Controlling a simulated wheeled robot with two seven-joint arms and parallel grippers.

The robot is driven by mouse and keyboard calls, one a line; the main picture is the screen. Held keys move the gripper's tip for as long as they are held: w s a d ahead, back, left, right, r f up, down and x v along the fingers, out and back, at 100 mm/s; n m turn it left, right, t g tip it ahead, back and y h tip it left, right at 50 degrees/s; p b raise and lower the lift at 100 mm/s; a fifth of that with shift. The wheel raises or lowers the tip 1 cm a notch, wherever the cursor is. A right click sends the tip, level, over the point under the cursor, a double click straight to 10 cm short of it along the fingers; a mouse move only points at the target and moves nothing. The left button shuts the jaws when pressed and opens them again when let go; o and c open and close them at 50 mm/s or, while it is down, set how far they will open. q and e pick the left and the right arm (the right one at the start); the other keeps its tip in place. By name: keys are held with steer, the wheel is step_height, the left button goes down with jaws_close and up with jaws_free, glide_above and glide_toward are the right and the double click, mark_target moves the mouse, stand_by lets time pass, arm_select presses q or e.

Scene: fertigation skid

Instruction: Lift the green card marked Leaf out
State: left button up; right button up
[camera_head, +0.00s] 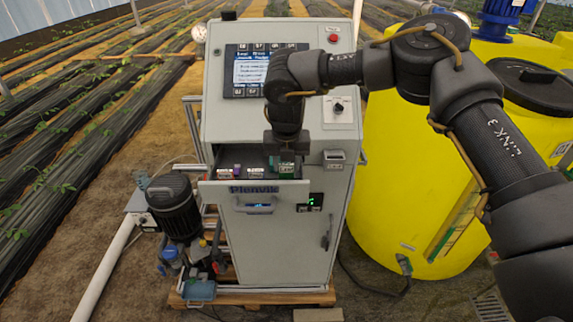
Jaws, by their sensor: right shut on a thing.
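The green card (287,170) stands at the right end of an open drawer (254,193) in the grey cabinet. Its marking is too small to read with certainty. My right gripper (286,153) points down over the drawer and is shut on the upper part of the card, partly hiding it. The lower edge of the card is hidden by the drawer front, so I cannot tell whether it touches the drawer floor. My left gripper is not in view.
The cabinet's sloped panel with a screen (250,72) rises behind the drawer. A yellow tank (400,190) stands close on the right. A dark motor pump (174,206) sits low at the left. White labels (226,169) show inside the drawer.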

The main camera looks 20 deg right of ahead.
step_height(320, 180, up, 8)
steer(key=p, duration=0.5)
stand_by(0.5)
